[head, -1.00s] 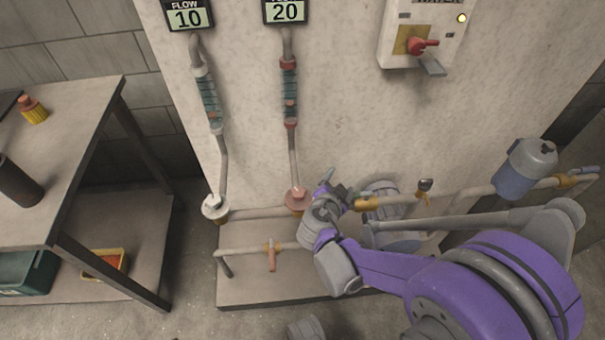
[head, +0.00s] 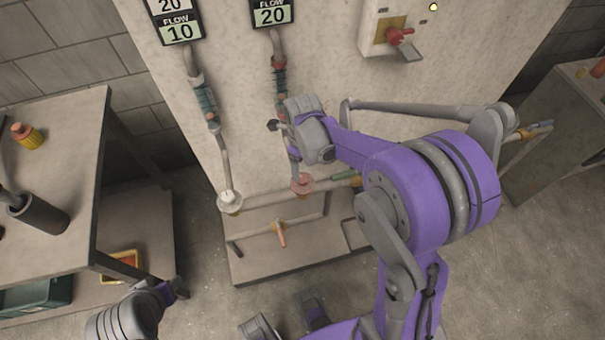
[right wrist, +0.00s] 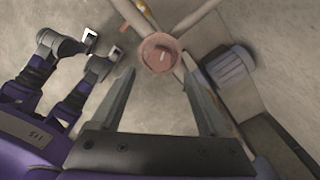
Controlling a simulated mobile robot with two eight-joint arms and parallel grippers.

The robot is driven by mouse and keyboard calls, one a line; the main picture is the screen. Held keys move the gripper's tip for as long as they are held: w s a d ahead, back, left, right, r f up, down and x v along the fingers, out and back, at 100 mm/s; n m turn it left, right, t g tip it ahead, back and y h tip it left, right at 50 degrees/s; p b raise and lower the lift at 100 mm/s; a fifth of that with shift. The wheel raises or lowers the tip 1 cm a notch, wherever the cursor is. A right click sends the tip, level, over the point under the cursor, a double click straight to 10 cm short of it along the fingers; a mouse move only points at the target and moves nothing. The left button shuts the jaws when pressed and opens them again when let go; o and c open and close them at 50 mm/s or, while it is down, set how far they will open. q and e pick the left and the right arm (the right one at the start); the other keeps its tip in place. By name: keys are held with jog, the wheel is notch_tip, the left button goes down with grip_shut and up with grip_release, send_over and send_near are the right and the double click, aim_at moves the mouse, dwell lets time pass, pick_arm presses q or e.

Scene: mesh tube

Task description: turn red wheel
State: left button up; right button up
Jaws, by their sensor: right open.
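The red wheel (head: 302,184) is a pale red, round handwheel at the foot of the right-hand flow pipe, low against the panel. In the right wrist view the red wheel (right wrist: 160,53) lies beyond the two fingers, near the middle of the gap and apart from them. My right gripper (head: 274,125) is above the wheel in the head view, in front of the pipe. In the right wrist view my right gripper (right wrist: 163,88) is open and empty. My left gripper (head: 178,288) is at the lower left, away from the wheel; its jaws are too small to read.
A white wheel (head: 230,200) sits left of the red one. Horizontal pipes and an orange-handled valve (head: 280,234) are below. A table (head: 75,130) with a dark cylinder (head: 38,215) stands left. A switch box (head: 392,30) is on the panel.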

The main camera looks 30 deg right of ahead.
aim_at(302, 178)
notch_tip(302, 178, down, 6)
jog(key=shift+b, duration=0.3)
grip_shut()
dwell(0.3)
